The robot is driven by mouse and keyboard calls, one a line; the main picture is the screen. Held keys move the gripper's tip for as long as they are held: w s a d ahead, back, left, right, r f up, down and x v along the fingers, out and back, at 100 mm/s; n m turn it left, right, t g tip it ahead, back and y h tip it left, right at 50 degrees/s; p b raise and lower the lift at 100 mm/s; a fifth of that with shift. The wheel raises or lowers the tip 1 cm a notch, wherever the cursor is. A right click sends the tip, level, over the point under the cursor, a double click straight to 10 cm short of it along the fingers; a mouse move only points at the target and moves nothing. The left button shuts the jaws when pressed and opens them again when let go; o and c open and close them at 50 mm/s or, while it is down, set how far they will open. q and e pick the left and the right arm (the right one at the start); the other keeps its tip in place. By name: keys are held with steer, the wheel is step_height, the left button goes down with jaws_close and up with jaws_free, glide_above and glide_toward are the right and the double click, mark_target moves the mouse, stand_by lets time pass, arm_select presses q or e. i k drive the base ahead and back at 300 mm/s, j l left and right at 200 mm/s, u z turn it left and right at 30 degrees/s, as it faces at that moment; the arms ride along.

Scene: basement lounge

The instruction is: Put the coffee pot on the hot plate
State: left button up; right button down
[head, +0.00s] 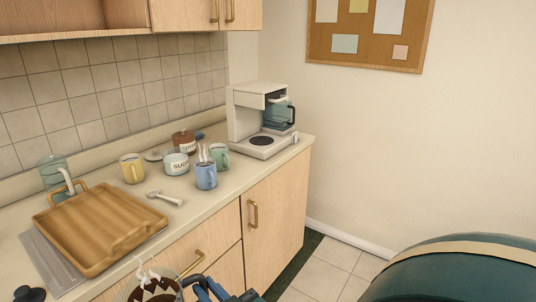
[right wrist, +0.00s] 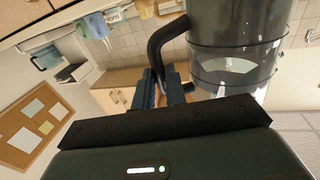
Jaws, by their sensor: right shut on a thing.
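The coffee pot (head: 152,292) shows at the bottom edge of the head view, partly cut off, with dark contents and steam. In the right wrist view its clear glass body (right wrist: 235,45) and black handle (right wrist: 163,45) fill the upper right. My right gripper (head: 208,288) is shut on the handle; its blue fingers (right wrist: 160,90) sit either side of it. The white coffee maker (head: 240,118) stands at the counter's far right end. Its dark round hot plate (head: 261,141) is bare, well beyond the held pot. My left gripper is out of view.
A blue mug (head: 206,177), green mug (head: 219,159), yellow mug (head: 132,168), sugar jar (head: 176,163) and brown jar (head: 185,143) stand left of the maker. A spoon (head: 166,199) and wooden tray (head: 98,228) lie nearer.

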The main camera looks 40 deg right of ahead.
mark_target(266, 140)
steer(key=i+l, duration=0.15)
steer(key=l, duration=0.3)
steer(key=i+l+z, duration=0.1)
steer(key=l, duration=0.35)
steer(key=i+l, duration=0.45)
steer(key=l, duration=0.4)
steer(key=i+l+z, duration=0.1)
steer(key=l, duration=0.3)
steer(key=i+l, duration=0.3)
steer(key=l, duration=0.15)
steer(key=i+l, duration=0.2)
steer(key=l, duration=0.2)
steer(key=z, duration=0.05)
